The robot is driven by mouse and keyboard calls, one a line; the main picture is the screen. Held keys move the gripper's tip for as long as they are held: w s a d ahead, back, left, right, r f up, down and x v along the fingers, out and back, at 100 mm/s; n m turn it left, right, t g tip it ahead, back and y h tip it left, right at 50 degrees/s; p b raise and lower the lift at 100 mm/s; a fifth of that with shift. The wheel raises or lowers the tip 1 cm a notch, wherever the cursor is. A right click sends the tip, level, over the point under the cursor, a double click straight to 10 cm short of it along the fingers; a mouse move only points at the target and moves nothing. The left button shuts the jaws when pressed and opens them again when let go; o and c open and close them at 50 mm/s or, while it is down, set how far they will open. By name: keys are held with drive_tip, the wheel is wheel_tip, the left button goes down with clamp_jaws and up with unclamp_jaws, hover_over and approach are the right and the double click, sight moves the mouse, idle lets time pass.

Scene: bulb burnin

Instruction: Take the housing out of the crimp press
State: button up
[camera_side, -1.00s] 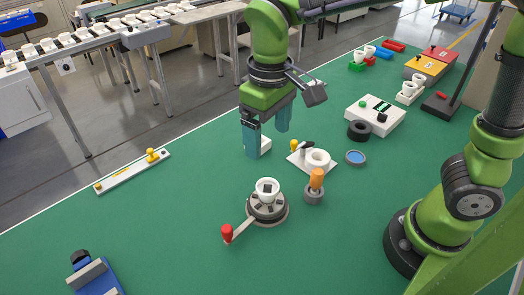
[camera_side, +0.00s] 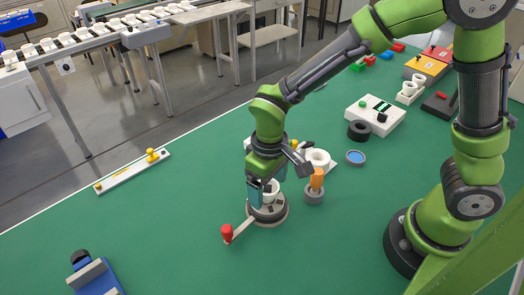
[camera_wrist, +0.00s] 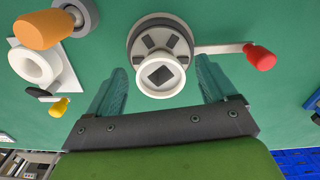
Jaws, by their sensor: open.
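The crimp press (camera_side: 270,212) is a round grey base on the green table, with a lever ending in a red knob (camera_side: 227,232) toward the lower left in the side view. The housing (camera_wrist: 161,75) is a white round cup with a dark square in its middle, sitting in the press. It also shows in the side view (camera_side: 271,191), partly hidden by my gripper. My gripper (camera_wrist: 155,88) is open, its two teal fingers on either side of the housing in the wrist view. I see gaps between fingers and housing; contact is not visible.
An orange-handled tool (camera_side: 316,180) stands in a grey holder close to the right of the press. A white fixture with a ring (camera_side: 319,158) is behind it. A blue-topped round dish (camera_side: 355,157) lies farther right.

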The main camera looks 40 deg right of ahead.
drive_tip(key=shift+f, duration=0.9)
drive_tip(key=shift+c, duration=0.3)
drive_tip(key=c, duration=1.1)
drive_tip(key=shift+r, duration=7.35)
